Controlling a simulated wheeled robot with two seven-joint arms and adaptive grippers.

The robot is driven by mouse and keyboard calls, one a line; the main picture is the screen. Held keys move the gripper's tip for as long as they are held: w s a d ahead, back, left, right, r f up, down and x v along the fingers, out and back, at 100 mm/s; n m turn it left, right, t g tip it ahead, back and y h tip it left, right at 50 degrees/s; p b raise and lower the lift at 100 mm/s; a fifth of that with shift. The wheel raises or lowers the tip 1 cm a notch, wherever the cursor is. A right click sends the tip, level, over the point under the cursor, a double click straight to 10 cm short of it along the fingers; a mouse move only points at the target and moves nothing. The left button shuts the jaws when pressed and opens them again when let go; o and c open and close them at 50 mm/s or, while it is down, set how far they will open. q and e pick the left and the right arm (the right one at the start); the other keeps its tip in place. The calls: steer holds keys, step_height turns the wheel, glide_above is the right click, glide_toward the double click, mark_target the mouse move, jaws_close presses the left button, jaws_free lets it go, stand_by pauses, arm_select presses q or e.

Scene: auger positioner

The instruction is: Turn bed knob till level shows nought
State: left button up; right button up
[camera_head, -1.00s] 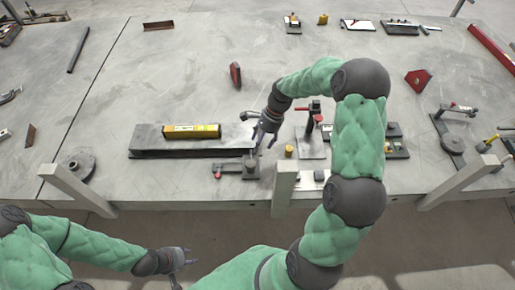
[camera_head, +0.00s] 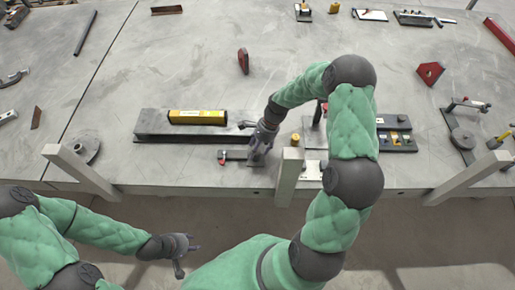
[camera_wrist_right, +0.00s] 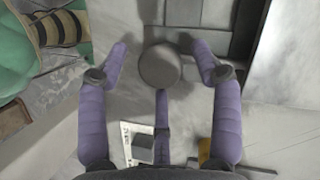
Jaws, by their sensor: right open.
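A dark grey bed (camera_head: 150,126) lies near the table's front edge. A yellow level (camera_head: 197,117) rests lengthwise on it; its reading is too small to make out. My right gripper (camera_head: 257,152) is at the right end of the bed, pointing down. In the right wrist view a round grey knob (camera_wrist_right: 160,66) shows between the spread purple fingers (camera_wrist_right: 160,70). The fingers are open, with visible gaps to the knob at the sides. In the head view the knob is hidden by the gripper. My left gripper (camera_head: 188,256) is empty with fingers apart, in front of the table.
A red-handled clamp (camera_head: 232,156) sits just left of my right gripper. A small yellow cylinder (camera_head: 295,139) and a pale post (camera_head: 290,176) stand to its right. A dark tray (camera_head: 397,140) lies beyond my right arm. The table behind the bed is mostly clear.

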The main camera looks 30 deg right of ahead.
steer(key=c, duration=1.1)
steer(key=shift+c, duration=0.2)
steer(key=shift+n, duration=0.4)
steer(key=n+g+p, duration=0.1)
steer(key=n, duration=0.1)
steer(key=shift+w+n, duration=0.1)
steer(key=shift+n, duration=0.3)
steer(key=n+g, duration=0.1)
steer(key=n, duration=0.2)
steer(key=shift+w+a+n+g+h+p, duration=0.15)
steer(key=shift+n+g+h+p, duration=0.15)
steer(key=shift+g+h+p, duration=0.1)
steer(key=n+g+h, duration=0.1)
steer(key=n, duration=0.3)
steer(key=shift+a, duration=0.1)
steer(key=shift+a+n+g+h, duration=0.15)
steer(key=shift+n+h, duration=0.3)
steer(key=shift+n, duration=0.65)
steer(key=shift+d+n+g+h, duration=0.1)
steer(key=shift+n+g+h, duration=0.25)
steer(key=shift+n, duration=0.75)
